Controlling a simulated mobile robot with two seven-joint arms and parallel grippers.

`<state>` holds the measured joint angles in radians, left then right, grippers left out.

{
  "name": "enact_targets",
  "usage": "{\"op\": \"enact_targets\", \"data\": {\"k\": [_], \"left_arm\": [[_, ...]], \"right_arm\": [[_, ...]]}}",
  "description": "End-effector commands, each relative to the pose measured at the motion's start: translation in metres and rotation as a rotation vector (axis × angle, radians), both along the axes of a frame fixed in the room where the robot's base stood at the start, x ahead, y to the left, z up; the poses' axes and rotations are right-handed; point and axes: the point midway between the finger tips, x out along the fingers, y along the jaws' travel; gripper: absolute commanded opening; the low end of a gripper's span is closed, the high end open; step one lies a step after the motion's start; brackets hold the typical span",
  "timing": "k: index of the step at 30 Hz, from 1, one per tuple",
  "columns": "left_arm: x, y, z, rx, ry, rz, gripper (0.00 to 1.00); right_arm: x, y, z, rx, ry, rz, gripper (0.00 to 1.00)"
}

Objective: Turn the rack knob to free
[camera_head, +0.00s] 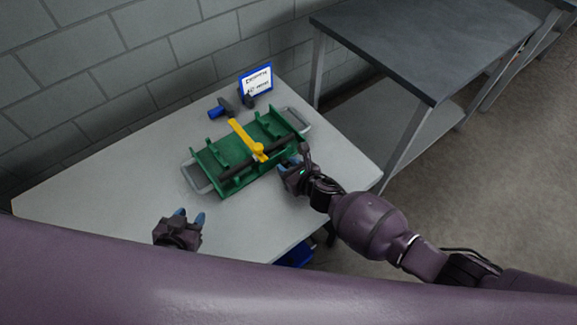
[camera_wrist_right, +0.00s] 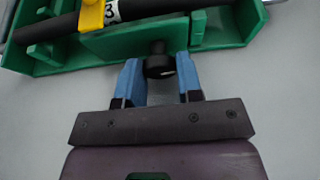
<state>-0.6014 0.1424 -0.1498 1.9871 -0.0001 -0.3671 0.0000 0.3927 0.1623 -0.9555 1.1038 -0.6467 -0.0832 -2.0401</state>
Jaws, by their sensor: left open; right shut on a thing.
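The green rack (camera_head: 209,158) sits on the light table, with a yellow bar (camera_head: 243,137) across it and a dark rod lying along it. It also shows at the top of the right wrist view (camera_wrist_right: 135,42). A black rack knob (camera_wrist_right: 158,64) sticks out from the rack's near side. My right gripper (camera_wrist_right: 159,78) is shut on the knob, with a blue finger on each side. In the head view my right gripper (camera_head: 288,166) is at the rack's near right side and hides the knob. My left gripper (camera_head: 190,216) is open and empty, near the table's front edge.
A blue-framed sign (camera_head: 256,81) stands behind the rack. A tool with a blue handle (camera_head: 215,112) lies beside the sign. The light table (camera_head: 110,180) is clear to the left. A dark workbench (camera_head: 425,45) stands at the back right.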

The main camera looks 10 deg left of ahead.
Motion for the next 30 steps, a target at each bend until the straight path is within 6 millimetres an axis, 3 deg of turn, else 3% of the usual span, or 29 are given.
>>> {"op": "enact_targets", "data": {"k": [17,18,21,22,30], "left_arm": [[0.0004,-0.0001,-0.0033,0.0,-0.001,0.0,0.42],[0.0004,-0.0001,-0.0033,0.0,-0.002,0.0,0.42],[0.0004,-0.0002,-0.0033,0.0,-0.001,0.0,0.42],[0.0004,-0.0002,-0.0033,0.0,-0.001,0.0,0.42],[0.0004,-0.0003,-0.0031,0.0,-0.002,0.0,0.42]], "right_arm": [[-0.0006,0.0002,-0.0004,-0.079,-0.08,0.0,0.1],[-0.0006,0.0002,-0.0004,-0.079,-0.08,0.0,0.39],[-0.0005,0.0002,-0.0003,-0.079,-0.079,0.0,0.55],[-0.0005,0.0002,-0.0003,-0.079,-0.079,0.0,0.58],[-0.0007,-0.0003,-0.0001,-0.079,-0.079,0.0,0.58]]}}
